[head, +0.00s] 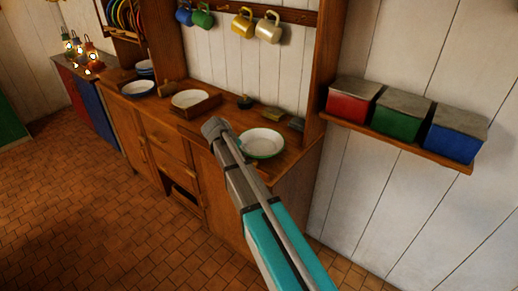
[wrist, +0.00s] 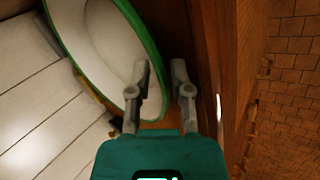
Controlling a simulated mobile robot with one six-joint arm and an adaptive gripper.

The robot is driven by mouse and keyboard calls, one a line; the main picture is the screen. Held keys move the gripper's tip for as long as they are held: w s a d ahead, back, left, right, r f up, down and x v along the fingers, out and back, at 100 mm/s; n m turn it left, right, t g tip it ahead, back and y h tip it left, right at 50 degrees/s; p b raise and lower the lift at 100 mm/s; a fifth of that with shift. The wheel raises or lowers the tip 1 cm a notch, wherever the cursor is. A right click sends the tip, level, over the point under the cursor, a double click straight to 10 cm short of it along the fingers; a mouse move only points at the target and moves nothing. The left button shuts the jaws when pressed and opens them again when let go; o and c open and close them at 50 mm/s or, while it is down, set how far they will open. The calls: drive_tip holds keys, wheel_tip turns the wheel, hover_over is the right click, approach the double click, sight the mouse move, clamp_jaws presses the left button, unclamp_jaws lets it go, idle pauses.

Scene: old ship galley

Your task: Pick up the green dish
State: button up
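The green dish is a shallow white bowl with a green rim. In the head view the green dish (head: 263,140) sits on the wooden counter, just right of my arm. In the wrist view the dish (wrist: 97,38) fills the upper left. My gripper (wrist: 160,68) is open and empty. Its left finger overlaps the dish's inside near the rim, and its right finger is outside the rim over the wood. The rim passes between the fingers in the picture; I cannot tell whether they touch it. In the head view my fingers are not clearly visible.
A white dish (head: 190,98) and a blue-rimmed dish (head: 138,88) stand farther left on the counter (head: 228,108). Small dark items lie behind the green dish. Mugs (head: 242,25) hang above. Red, green and blue boxes (head: 400,113) sit on a wall shelf at right. Tiled floor (head: 90,200) is open at left.

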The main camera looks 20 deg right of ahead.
clamp_jaws()
idle(0.5)
drive_tip(key=shift+r, duration=0.15)
wheel_tip(320, 180, up, 2)
drive_tip(key=p, duration=0.2)
drive_tip(key=shift+r+p, duration=0.1)
drive_tip(key=shift+p, duration=0.2)
drive_tip(key=s+r+p, duration=0.1)
drive_tip(key=r+p, duration=0.1)
drive_tip(key=s+a+r+p, duration=0.1)
drive_tip(key=r+p, duration=0.1)
drive_tip(key=s+a+r+p, duration=0.1)
drive_tip(key=s+r+p, duration=0.1)
drive_tip(key=shift+s+a+r+p, duration=0.1)
drive_tip(key=shift+r+p, duration=0.25)
drive_tip(key=s+a+r+p, duration=0.3)
drive_tip(key=s+a, duration=0.1)
drive_tip(key=s, duration=0.4)
drive_tip(key=shift+a+r+p, duration=0.25)
drive_tip(key=shift+r+p, duration=0.15)
